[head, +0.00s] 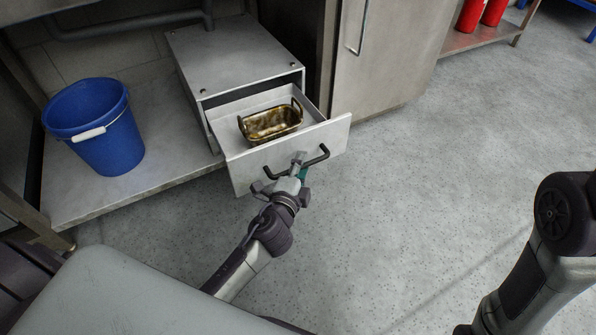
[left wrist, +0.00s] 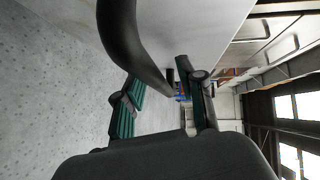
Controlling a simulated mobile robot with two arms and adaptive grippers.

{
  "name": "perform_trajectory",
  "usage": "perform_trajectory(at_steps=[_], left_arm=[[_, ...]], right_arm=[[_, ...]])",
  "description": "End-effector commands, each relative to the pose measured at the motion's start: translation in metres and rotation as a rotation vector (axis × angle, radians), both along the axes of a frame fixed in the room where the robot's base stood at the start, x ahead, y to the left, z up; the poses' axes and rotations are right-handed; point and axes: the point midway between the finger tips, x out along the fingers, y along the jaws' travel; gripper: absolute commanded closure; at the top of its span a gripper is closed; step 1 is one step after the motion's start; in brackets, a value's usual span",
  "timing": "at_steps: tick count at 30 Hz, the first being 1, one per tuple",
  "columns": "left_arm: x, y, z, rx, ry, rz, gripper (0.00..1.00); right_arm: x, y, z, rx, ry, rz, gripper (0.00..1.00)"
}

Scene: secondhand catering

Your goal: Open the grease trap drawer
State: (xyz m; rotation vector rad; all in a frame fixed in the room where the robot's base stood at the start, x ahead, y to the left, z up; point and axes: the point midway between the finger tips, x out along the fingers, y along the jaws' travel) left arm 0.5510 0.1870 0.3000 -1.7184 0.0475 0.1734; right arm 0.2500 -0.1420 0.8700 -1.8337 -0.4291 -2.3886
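The grease trap drawer (head: 282,168) is pulled out of a grey metal cabinet (head: 235,60) under the counter. Its pale front stands well clear of the cabinet, and a dark bar handle (head: 318,157) is on it. A brassy, stained pan (head: 270,123) with two upright handles sits inside the drawer. My left gripper (head: 298,168) is at the middle of the handle.
A blue bucket (head: 97,128) with a white grip stands on the low shelf (head: 150,185) left of the drawer. A steel fridge-like door (head: 385,60) is right of the cabinet. Red cylinders (head: 481,14) stand on a far shelf. The speckled floor (head: 420,180) to the right is clear.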

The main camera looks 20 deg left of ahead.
Motion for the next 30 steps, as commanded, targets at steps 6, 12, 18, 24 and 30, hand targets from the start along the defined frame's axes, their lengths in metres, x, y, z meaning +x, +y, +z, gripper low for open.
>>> perform_trajectory(at_steps=[6, 12, 18, 24, 30], left_arm=[[-0.030, -0.002, 0.003, -0.002, 0.004, 0.000, 0.61], [-0.074, -0.006, 0.009, -0.002, 0.005, 0.000, 0.61], [-0.106, -0.007, 0.014, -0.002, 0.004, 0.001, 0.61], [-0.117, -0.008, 0.016, 0.000, 0.001, 0.001, 0.61], [-0.117, -0.008, 0.017, 0.000, 0.001, 0.001, 0.61]], right_arm=[[0.001, 0.000, 0.000, 0.000, 0.002, 0.000, 0.60], [0.001, 0.000, 0.000, 0.000, 0.002, 0.001, 0.60], [0.001, 0.000, 0.000, 0.000, 0.003, 0.001, 0.60], [0.001, 0.000, 0.000, 0.000, 0.003, 0.001, 0.60], [0.001, 0.000, 0.000, 0.000, 0.003, 0.001, 0.60]])
